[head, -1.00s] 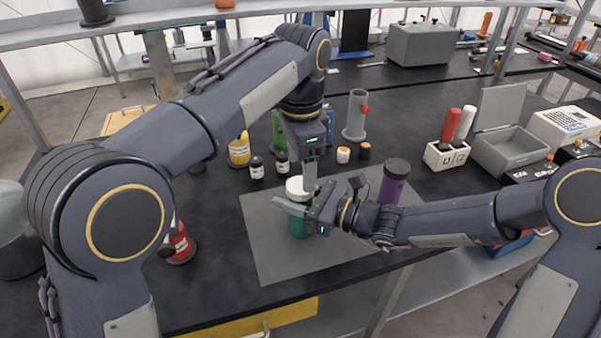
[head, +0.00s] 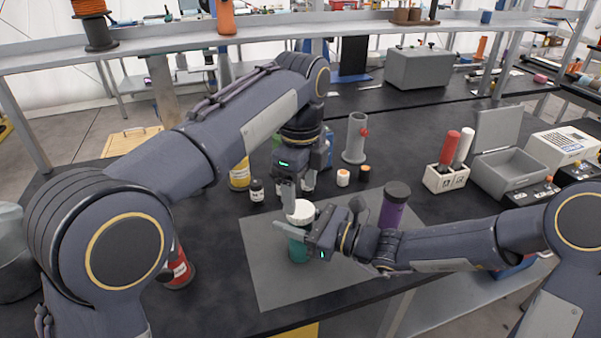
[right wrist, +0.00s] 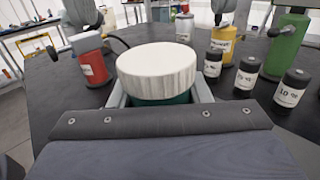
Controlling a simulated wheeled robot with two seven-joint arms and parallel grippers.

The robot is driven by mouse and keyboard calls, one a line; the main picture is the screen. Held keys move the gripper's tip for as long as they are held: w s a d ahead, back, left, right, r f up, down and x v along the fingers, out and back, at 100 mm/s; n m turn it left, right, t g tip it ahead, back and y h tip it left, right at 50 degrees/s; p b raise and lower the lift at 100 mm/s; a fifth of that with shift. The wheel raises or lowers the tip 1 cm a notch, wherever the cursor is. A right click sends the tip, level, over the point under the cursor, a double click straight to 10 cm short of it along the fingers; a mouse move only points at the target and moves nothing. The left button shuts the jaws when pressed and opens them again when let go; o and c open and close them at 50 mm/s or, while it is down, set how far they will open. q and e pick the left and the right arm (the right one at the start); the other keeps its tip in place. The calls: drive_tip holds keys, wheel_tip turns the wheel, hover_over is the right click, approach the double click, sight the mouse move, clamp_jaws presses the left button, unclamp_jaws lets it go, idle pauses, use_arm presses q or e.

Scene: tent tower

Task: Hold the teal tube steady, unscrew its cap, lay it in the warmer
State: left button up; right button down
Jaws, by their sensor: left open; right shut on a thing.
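The teal tube (head: 298,250) stands upright over the grey mat (head: 262,255), with its wide white cap (head: 301,212) on top. My right gripper (head: 302,236) is shut around the tube's body below the cap. The right wrist view shows the cap (right wrist: 158,70) close up, with a little teal (right wrist: 160,100) under it. My left gripper (head: 289,205) is open, pointing down just behind and left of the cap; no finger shows on the cap in the right wrist view. The grey box with a raised lid (head: 508,160), probably the warmer, stands open at the right.
A purple tube (head: 395,205) with a dark cap stands right of the mat. A red bottle (head: 178,268) stands left. Dark-capped small bottles (head: 257,190) and a yellow bottle (head: 239,176) stand behind. A white rack (head: 446,178) holds red and white tubes. The mat's front is clear.

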sight(301, 209)
use_arm(q)
drive_tip(key=shift+f, duration=2.15)
drive_tip(key=shift+c, duration=0.2)
drive_tip(key=c, duration=1)
drive_tip(key=shift+o, duration=0.2)
drive_tip(key=n, duration=1)
drive_tip(key=shift+r, duration=0.1)
drive_tip(key=o, duration=1.1)
drive_tip(key=shift+c, duration=0.2)
